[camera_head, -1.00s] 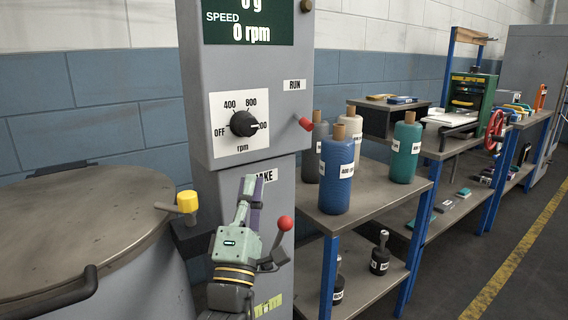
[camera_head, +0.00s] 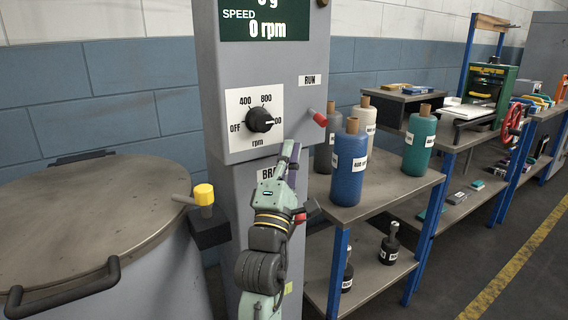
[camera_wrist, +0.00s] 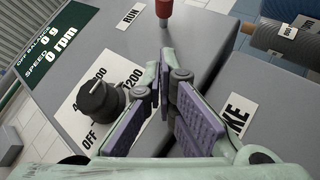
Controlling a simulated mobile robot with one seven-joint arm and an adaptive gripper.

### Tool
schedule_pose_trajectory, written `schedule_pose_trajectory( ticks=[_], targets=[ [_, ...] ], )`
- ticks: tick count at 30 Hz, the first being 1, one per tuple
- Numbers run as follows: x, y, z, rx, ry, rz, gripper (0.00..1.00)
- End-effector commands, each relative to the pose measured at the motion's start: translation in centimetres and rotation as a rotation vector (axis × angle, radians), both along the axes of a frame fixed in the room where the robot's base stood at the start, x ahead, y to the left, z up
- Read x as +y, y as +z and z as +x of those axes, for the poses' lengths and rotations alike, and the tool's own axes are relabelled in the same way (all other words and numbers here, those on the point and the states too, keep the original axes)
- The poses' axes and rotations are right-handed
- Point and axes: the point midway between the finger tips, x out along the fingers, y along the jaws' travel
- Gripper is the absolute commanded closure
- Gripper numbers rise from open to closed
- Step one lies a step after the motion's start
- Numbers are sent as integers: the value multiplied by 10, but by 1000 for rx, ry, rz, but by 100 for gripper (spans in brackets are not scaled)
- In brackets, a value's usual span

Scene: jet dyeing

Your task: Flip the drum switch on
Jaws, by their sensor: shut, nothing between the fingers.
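The switch under the RUN label (camera_head: 311,80) is a short lever with a red tip (camera_head: 320,119) on the grey control column (camera_head: 210,110). It points out and slightly down in the head view. In the wrist view the red tip (camera_wrist: 165,9) is at the top edge, beyond my fingertips. My gripper (camera_head: 290,149) is shut and empty, in front of the column, below and left of the switch and apart from it. In the wrist view the gripper (camera_wrist: 164,75) shows its purple pads close to the column face.
The speed dial (camera_head: 259,120) is left of the switch and close to my fingers. A red-ended brake lever (camera_head: 300,217) is partly hidden behind my gripper. A yellow-knobbed handle (camera_head: 204,194) sticks out beside the round lid (camera_head: 90,205). A shelf with bottles (camera_head: 350,175) stands right.

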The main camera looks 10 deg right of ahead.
Motion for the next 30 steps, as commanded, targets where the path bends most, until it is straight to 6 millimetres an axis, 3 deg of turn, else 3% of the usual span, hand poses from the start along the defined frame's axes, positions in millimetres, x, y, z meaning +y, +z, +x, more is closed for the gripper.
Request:
schedule_pose_trajectory(
  ticks=[3,10,30],
  targets=[
    [-14,19,12,1,-4,3,100],
    [-35,29,15,1,-1,2,100],
    [-40,34,14,26,0,-8,100]
  ],
)
